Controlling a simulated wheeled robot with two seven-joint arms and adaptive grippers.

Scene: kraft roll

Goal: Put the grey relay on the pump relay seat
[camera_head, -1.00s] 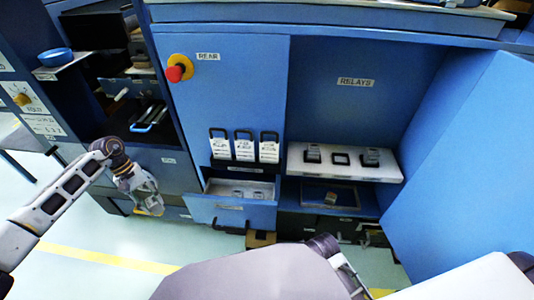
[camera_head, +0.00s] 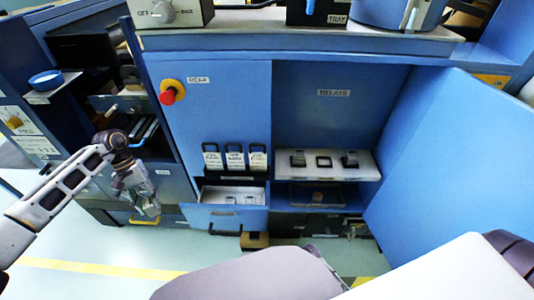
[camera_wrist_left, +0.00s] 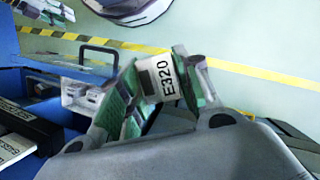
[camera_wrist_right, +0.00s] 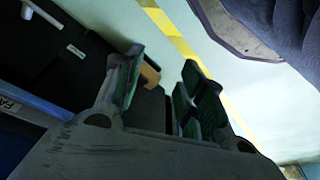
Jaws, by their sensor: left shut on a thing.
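My left gripper (camera_wrist_left: 165,95) is shut on a small grey block with a white label reading E320, the grey relay (camera_wrist_left: 160,78), between its green pads. In the head view my left gripper (camera_head: 143,198) hangs low at the left, in front of the cabinet and well apart from the relay shelf. The white relay shelf (camera_head: 280,173) carries a dark-framed empty seat (camera_head: 324,161) between two seats with grey relays. I cannot read which seat is the pump's. My right gripper (camera_wrist_right: 165,85) is open, with nothing visible between its pads.
An open drawer (camera_head: 232,208) with small grey pieces juts out below several white-labelled units (camera_head: 235,158). A lower dark tray (camera_head: 318,197) holds a small brown piece. The blue door (camera_head: 450,160) stands open at the right. A red knob (camera_head: 167,97) sticks out at the left.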

